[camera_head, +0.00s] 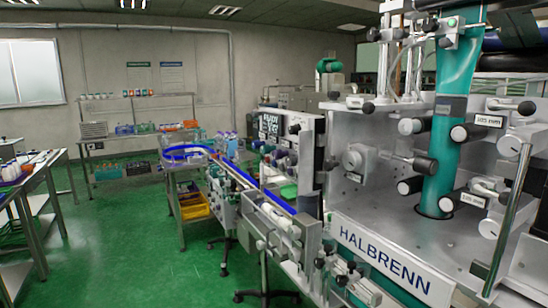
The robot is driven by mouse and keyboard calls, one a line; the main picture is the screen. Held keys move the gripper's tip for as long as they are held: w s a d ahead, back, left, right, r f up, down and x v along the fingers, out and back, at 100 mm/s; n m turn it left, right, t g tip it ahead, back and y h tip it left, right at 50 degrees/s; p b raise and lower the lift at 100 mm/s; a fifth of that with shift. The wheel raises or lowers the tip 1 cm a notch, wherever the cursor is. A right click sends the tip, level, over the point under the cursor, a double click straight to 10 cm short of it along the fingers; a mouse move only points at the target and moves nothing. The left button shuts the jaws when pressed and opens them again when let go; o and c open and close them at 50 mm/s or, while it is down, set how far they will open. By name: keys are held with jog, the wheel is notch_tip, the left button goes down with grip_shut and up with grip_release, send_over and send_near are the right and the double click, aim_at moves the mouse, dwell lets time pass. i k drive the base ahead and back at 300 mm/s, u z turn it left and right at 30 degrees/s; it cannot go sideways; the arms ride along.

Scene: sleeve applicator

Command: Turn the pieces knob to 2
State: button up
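The sleeve applicator (455,235) fills the right side, a grey metal machine marked HALBRENN, with a green sleeve web (450,140) running down through rollers. A round silver knob-like part (354,158) sits on its upright plate. A black-ended handle (422,164) sticks out to the right of it. My gripper is not in view.
A conveyor with a blue belt (243,177) runs from the machine towards the back left. A table (36,190) stands at the far left, and shelves (127,141) stand by the back wall. Green floor (130,245) lies clear in between.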

aim_at(276, 155)
jog(key=z, duration=0.05)
jog(key=k, duration=0.5)
jog(key=u, duration=0.5)
jog(key=i, duration=1.55)
jog(key=z, duration=0.05)
